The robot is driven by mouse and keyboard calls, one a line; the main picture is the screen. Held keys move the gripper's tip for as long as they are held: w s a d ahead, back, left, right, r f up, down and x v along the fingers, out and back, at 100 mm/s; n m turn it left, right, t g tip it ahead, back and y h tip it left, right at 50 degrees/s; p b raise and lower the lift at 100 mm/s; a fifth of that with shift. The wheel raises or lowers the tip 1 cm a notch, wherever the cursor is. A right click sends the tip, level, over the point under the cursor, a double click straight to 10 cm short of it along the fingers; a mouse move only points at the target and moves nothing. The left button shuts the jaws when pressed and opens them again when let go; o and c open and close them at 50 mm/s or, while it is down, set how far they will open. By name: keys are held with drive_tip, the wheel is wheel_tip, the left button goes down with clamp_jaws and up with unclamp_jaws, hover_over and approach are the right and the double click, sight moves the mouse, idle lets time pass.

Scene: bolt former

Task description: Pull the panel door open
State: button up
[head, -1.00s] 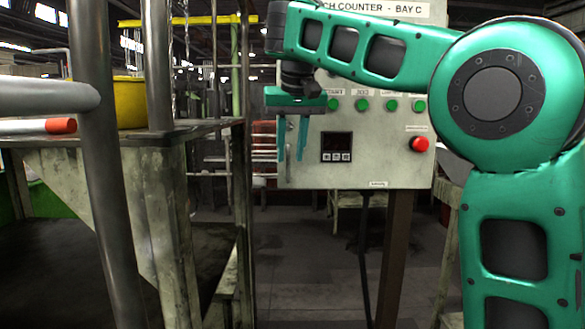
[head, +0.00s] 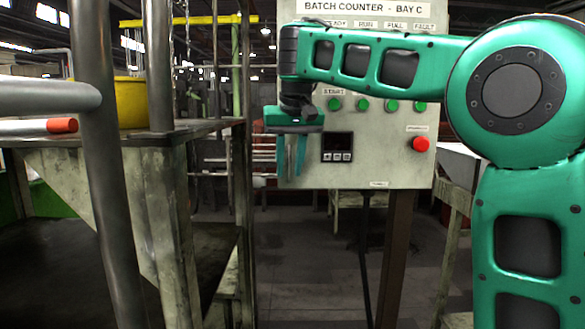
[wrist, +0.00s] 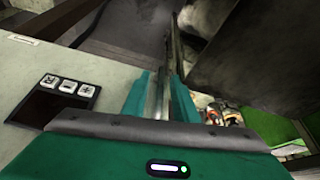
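The panel door is the pale front of the batch counter box (head: 375,165), and it looks closed. A slim vertical metal handle (head: 290,158) is at its left edge. My gripper (head: 290,170) points down there, with its teal fingers apart on either side of the handle. In the wrist view, my gripper (wrist: 162,95) has the handle bar (wrist: 164,85) between its two fingers. A gap shows between the fingers in the head view; whether either touches the bar is unclear. The fingers hide part of the handle.
Green buttons (head: 362,104), a red button (head: 421,144) and a small dark display (head: 337,142) are on the panel. A worn metal machine frame (head: 165,190) with posts stands to the left.

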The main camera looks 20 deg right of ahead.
clamp_jaws()
idle(1.2)
